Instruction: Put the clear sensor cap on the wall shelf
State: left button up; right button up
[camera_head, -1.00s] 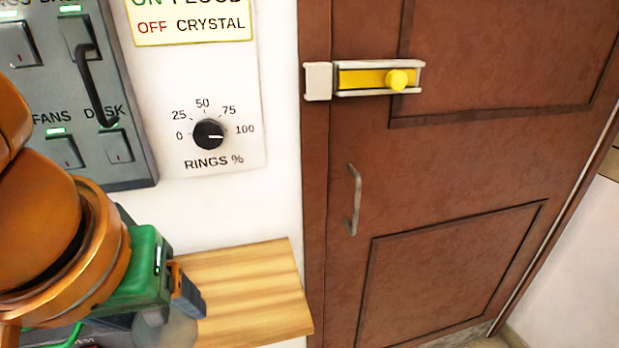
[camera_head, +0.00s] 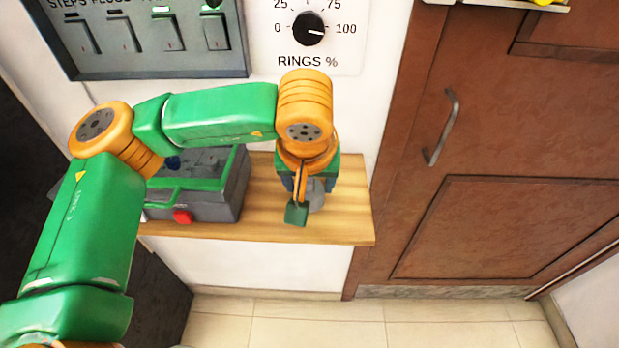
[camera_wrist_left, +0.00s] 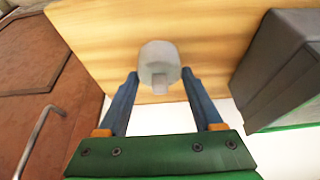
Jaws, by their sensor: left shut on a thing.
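The clear sensor cap (camera_wrist_left: 160,62) is a pale, see-through rounded piece between the two blue fingers of my left gripper (camera_wrist_left: 160,76) in the left wrist view. My left gripper (camera_head: 304,188) is shut on it and points down over the right part of the wooden wall shelf (camera_head: 348,215). In the head view the cap (camera_head: 316,196) shows partly behind the gripper as a grey shape. I cannot tell whether its underside touches the shelf. My right gripper is not in view.
A grey and green box (camera_head: 220,203) with a red button stands on the shelf left of the gripper. A switch panel (camera_head: 150,42) and a dial (camera_head: 309,28) are on the wall above. A brown door (camera_head: 520,130) with a handle is to the right.

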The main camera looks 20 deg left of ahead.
pick_arm(q)
jog(key=shift+f+b, duration=0.2)
jog(key=shift+b, duration=0.1)
jog(key=o, duration=1.3)
jog(key=shift+r, duration=0.55)
jog(key=v, duration=1.1)
jog(key=shift+s+d+r+p, duration=0.1)
jog(key=shift+s+r+p, duration=0.1)
jog(key=shift+p, duration=0.1)
jog(key=shift+r, duration=0.1)
